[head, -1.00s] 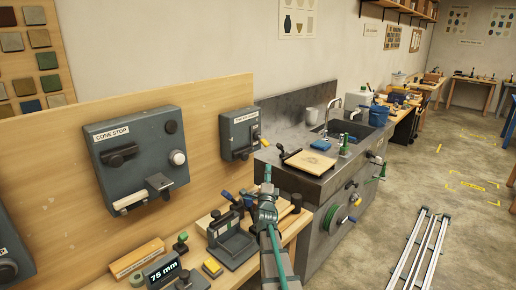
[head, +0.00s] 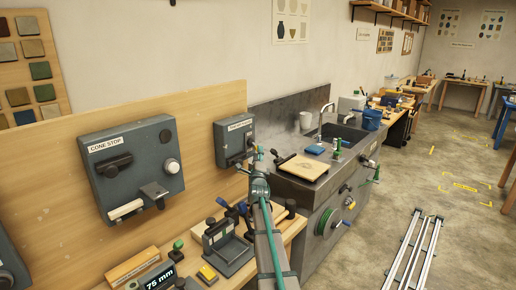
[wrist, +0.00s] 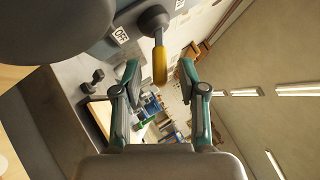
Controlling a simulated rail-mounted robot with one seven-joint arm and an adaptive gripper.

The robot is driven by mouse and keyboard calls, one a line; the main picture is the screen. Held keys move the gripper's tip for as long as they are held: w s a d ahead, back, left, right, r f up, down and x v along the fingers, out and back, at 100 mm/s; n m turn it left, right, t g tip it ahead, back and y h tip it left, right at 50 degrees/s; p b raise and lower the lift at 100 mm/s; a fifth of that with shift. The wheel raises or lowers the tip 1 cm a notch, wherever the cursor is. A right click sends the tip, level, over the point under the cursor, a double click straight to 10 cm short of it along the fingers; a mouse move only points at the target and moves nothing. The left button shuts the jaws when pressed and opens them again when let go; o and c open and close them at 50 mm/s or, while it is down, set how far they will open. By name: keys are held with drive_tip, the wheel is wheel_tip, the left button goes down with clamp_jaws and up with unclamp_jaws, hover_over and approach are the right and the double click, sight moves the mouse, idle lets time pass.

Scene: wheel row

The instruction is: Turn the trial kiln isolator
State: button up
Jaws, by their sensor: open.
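The isolator is a small grey box (head: 229,146) on the wooden backboard, right of the larger box. Its label is too small to read surely. In the wrist view its grey face carries an OFF label (wrist: 121,35) and a dark round pivot with a yellow-tipped lever (wrist: 160,66). The lever points down the picture. My gripper (wrist: 159,74) is open, with one finger on each side of the lever's yellow end and gaps showing on both sides. In the head view my gripper (head: 256,168) is just in front of the box and hides part of its right side.
A larger grey box marked CONE STOP (head: 131,170) hangs to the left. Below are a clamp fixture (head: 227,245) and a 75 mm display (head: 160,280) on the bench. A sink counter (head: 300,186) with a board stands right. The floor at right is mostly open.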

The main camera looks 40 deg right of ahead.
drive_tip(key=shift+p+x, duration=0.3)
drive_tip(key=shift+x, duration=1.1)
clamp_jaws()
